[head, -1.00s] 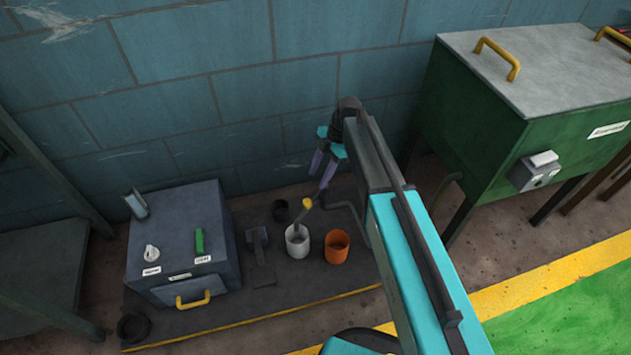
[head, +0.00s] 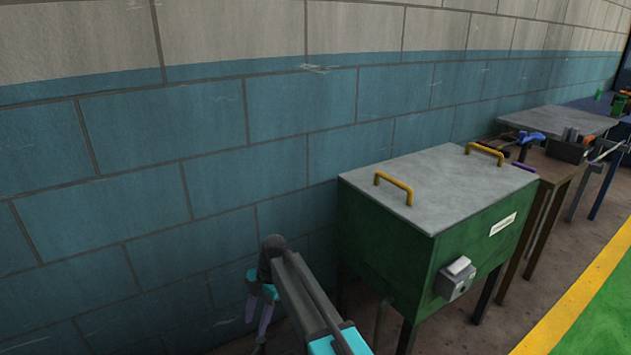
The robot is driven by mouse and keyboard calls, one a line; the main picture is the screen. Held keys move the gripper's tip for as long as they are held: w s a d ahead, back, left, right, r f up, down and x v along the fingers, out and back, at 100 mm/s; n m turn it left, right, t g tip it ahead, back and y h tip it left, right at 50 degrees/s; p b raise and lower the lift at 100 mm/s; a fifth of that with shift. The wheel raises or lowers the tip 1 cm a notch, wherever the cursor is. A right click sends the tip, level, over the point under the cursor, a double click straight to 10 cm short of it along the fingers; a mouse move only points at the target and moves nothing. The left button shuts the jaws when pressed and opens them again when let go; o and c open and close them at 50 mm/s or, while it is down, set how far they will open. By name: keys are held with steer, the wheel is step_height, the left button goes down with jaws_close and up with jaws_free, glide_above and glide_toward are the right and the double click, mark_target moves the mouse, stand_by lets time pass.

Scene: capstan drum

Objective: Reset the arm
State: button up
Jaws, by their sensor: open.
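My gripper (head: 262,325) shows at the bottom, left of centre in the head view, with teal parts and purple fingers pointing down. It is open, and I see nothing between its fingers. My grey and teal arm runs from it down to the bottom edge. The gripper hangs in front of the blue block wall (head: 240,200), to the left of a green cabinet (head: 385,235). I cannot tell how far it is from the wall. The lowest ends of the fingers are hard to make out.
The green cabinet has a grey lid (head: 440,180) with two yellow handles and a grey switch box (head: 457,280) on its front. A brown bench (head: 560,165) with tools stands beyond it. A yellow floor line (head: 575,315) borders green floor at the right.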

steer(key=s+d+f+m+g+p, duration=0.1)
steer(key=s+d+f+m+p, duration=0.2)
steer(key=d, duration=0.5)
steer(key=s+d+f+p, duration=0.1)
steer(key=s+d+p, duration=0.3)
steer(key=d+p, duration=0.25)
steer(key=s+d+f+m+g+p, duration=0.1)
steer(key=s+d+f+m+p, duration=0.15)
steer(key=d, duration=0.55)
steer(key=s+d+m+h+p, duration=0.1)
steer(key=s+d+m+p, duration=0.4)
steer(key=s+d+m, duration=0.4)
steer(key=s+d+m+h+p, duration=0.1)
steer(key=s+d+m+p, duration=0.4)
steer(key=s+m, duration=0.8)
steer(key=shift+s+d+r+m+h, duration=0.35)
steer(key=shift+s+d+h, duration=0.05)
steer(key=shift+s+d, duration=1.5)
steer(key=shift+c, duration=1.4)
